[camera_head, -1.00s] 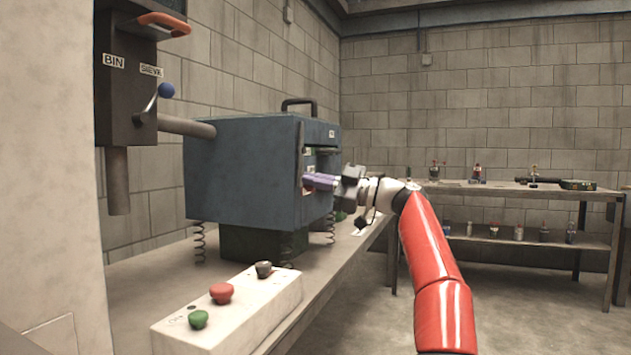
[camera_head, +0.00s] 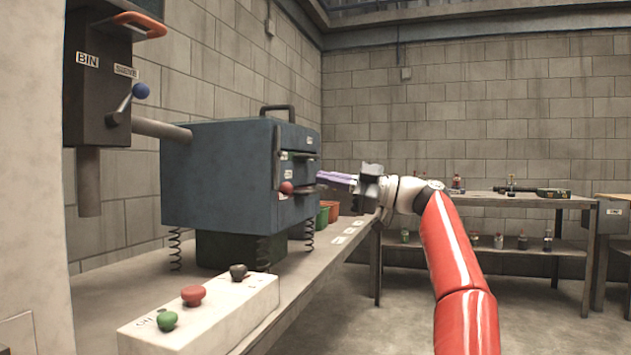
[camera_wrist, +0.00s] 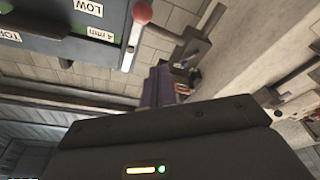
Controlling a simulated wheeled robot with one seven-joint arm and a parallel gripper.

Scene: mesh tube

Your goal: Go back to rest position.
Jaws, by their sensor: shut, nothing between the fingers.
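My gripper (camera_head: 338,181) is at the end of my red and white arm, to the right of a blue-grey machine (camera_head: 215,175) on springs. Its purple fingers are shut and empty, pointing left at the machine's front. A narrow gap shows between the fingertips and the machine's labelled drawers and red knob (camera_head: 286,188). In the wrist view the purple fingers (camera_wrist: 158,88) show behind the dark gripper body, with the red knob (camera_wrist: 142,12) and labels above left. The fingertips are partly hidden there.
A control box (camera_head: 200,310) with red, green and black buttons stands on the bench in front. Green and brown bins (camera_head: 328,212) sit beyond the machine. A shelf table (camera_head: 500,200) with bottles stands at the back right. The floor on the right is open.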

